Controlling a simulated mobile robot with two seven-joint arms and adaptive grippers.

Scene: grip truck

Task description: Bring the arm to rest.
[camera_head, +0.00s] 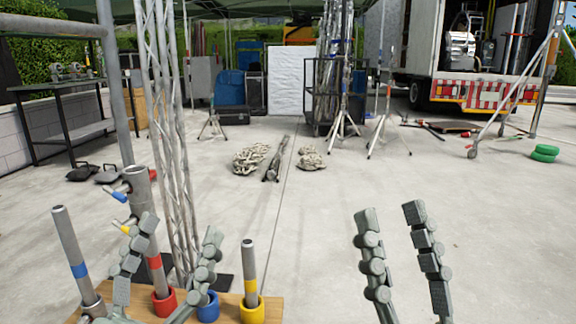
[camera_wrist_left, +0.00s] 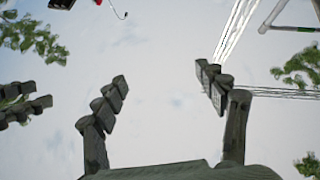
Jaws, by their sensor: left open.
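My left gripper (camera_head: 178,232) is at the lower left in the head view, with its two fingers spread and nothing seen between them. It also shows in the left wrist view (camera_wrist_left: 163,78), fingers apart against the pale sky. My right gripper (camera_head: 390,213) is at the lower right in the head view, fingers apart, empty, over bare concrete. Behind and around the left gripper is a wooden board (camera_head: 272,309) with a red ring (camera_head: 164,303), a blue ring (camera_head: 209,308) and a yellow ring (camera_head: 250,310). A yellow-banded tube (camera_head: 249,268) stands in the yellow ring.
A blue-banded tube (camera_head: 68,244) leans at the left, near the left gripper. A truss tower (camera_head: 168,130) rises behind the board. Coiled rope (camera_head: 250,158), light stands (camera_head: 343,120) and a truck (camera_head: 420,45) are farther back.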

